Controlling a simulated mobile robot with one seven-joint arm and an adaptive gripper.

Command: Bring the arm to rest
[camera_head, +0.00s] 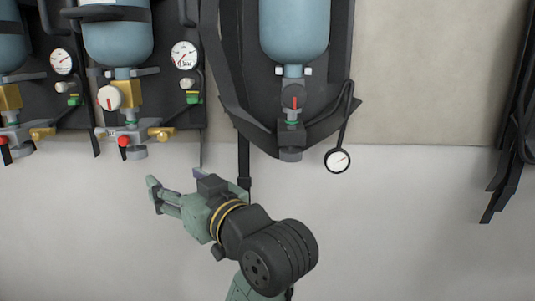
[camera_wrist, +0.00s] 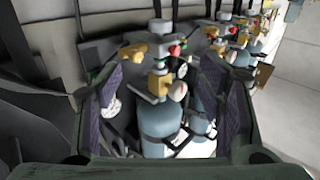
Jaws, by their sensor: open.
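My gripper (camera_head: 153,193) is in the lower middle of the head view, on my green and black arm, pointing left in front of the pale wall. It hangs below the breathing sets and holds nothing. In the wrist view its two fingers (camera_wrist: 170,100) stand wide apart at left and right. Between them, farther off, a blue cylinder (camera_wrist: 165,125) with brass and red valve parts shows. I cannot tell from the wrist view how far it is from the fingers.
Breathing sets hang on the wall: a middle cylinder (camera_head: 295,30) with a hanging gauge (camera_head: 337,160), and a left cylinder (camera_head: 117,42) with a gauge (camera_head: 184,55). Black straps (camera_head: 505,150) hang at the far right. The wall (camera_head: 420,230) at lower right is clear.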

